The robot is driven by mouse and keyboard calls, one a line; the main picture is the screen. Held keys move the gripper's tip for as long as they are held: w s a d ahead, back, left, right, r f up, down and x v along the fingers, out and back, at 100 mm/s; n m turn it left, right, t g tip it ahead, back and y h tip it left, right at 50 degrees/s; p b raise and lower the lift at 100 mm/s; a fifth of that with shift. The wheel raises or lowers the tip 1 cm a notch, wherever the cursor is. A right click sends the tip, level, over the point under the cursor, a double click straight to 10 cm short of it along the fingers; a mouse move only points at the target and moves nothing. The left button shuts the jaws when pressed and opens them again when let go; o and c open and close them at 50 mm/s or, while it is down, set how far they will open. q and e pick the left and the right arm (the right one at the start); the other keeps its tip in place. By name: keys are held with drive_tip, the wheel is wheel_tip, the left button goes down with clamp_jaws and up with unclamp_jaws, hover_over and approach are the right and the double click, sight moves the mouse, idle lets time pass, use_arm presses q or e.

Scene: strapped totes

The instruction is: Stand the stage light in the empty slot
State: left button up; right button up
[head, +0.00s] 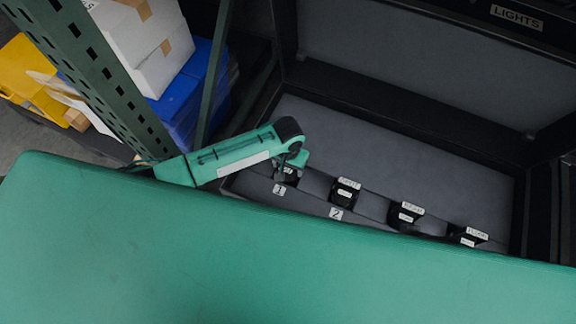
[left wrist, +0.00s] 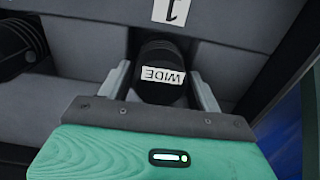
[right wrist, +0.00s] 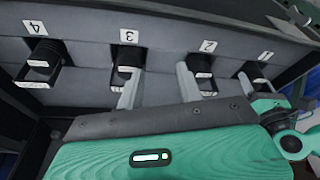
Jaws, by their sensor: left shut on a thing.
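My left gripper (left wrist: 165,85) is shut on a black stage light (left wrist: 160,62) with a white WIDE label, held between its two fingers. In the left wrist view the light is beside the number 1 tag (left wrist: 173,10) on the grey foam. In the head view the left gripper (head: 287,170) is at the slot marked 1 (head: 279,189); whether the light is fully seated there cannot be told. My right gripper (right wrist: 158,88) is open and empty, above the foam between the lights by tags 3 (right wrist: 129,36) and 2 (right wrist: 208,46).
Other black lights stand in a row, at tag 2 (head: 345,190), then further right (head: 405,216) and (head: 467,236). The dark case (head: 400,120) has a LIGHTS label on its raised lid. A green perforated post (head: 95,80) and stacked boxes (head: 145,40) are at left.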

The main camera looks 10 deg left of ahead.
use_arm(q)
drive_tip(key=o, duration=1.4)
drive_tip(key=shift+o, duration=0.2)
use_arm(e)
drive_tip(key=shift+f, duration=0.1)
use_arm(q)
wheel_tip(320, 180, up, 12)
drive_tip(key=p, duration=0.2)
drive_tip(key=shift+r+p, duration=0.1)
drive_tip(key=shift+p, duration=0.25)
use_arm(e)
drive_tip(key=shift+g, duration=0.4)
drive_tip(key=x, duration=0.5)
drive_tip(key=shift+s+f, duration=0.35)
use_arm(q)
drive_tip(key=s+d+f+t+h, duration=0.1)
drive_tip(key=s+f+t+h, duration=0.15)
drive_tip(key=s, duration=0.55)
drive_tip(key=s+a+f+y, duration=0.2)
drive_tip(key=s+a, duration=0.8)
drive_tip(key=a, duration=0.1)
drive_tip(key=shift+s+a+f, duration=0.15)
drive_tip(key=shift+s+a, duration=0.2)
drive_tip(key=shift+a, duration=0.05)
drive_tip(key=shift+t, duration=0.25)
